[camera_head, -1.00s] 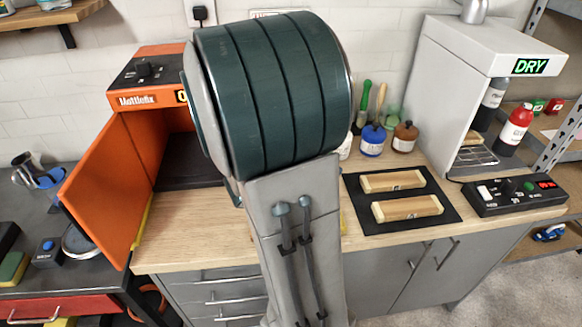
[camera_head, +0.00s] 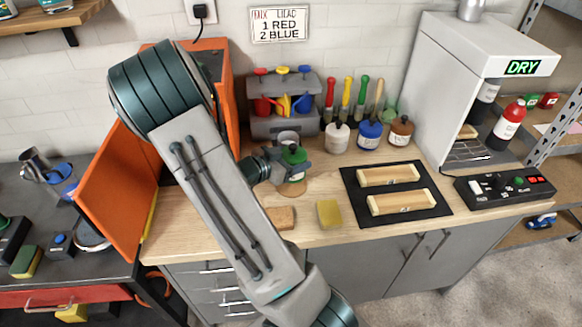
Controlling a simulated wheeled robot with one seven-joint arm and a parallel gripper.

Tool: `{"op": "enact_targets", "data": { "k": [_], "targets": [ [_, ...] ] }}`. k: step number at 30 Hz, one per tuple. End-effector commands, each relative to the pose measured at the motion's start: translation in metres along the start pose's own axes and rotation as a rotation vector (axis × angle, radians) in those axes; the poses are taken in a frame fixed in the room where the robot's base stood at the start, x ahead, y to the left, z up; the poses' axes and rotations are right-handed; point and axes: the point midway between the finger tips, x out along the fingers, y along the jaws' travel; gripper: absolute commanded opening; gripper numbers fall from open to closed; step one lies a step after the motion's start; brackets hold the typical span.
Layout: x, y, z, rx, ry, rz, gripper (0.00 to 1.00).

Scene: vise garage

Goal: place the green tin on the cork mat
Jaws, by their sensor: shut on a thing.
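The green tin (camera_head: 294,155) is at the middle of the workbench, partly covered by my gripper. My gripper (camera_head: 296,168) comes in from the left and is shut on the tin. The tin looks upright. The round cork mat (camera_head: 292,189) shows just below the tin and gripper, partly hidden by them. I cannot tell whether the tin touches the mat or hangs a little above it.
A brown block (camera_head: 281,217) and a yellow sponge (camera_head: 329,213) lie in front. White, blue and brown jars (camera_head: 370,136) stand at the right. A black mat (camera_head: 438,205) holds two wooden blocks. A grey rack (camera_head: 270,126) stands behind; an orange cabinet (camera_head: 112,190) is left.

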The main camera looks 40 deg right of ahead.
Motion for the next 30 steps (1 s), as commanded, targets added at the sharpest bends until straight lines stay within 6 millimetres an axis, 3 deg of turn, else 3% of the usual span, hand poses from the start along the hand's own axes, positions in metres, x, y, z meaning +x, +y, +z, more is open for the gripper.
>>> {"op": "enact_targets", "data": {
  "k": [5,15,29,30],
  "targets": [
    [0.002,-0.004,0.006,0.0,0.002,0.002,0.24],
    [0.012,-0.004,0.038,-0.001,0.002,0.002,0.24],
    [0.014,-0.004,0.045,0.001,0.002,0.001,0.24],
    [0.014,-0.004,0.044,0.0,0.0,0.001,0.76]
  ]
}}
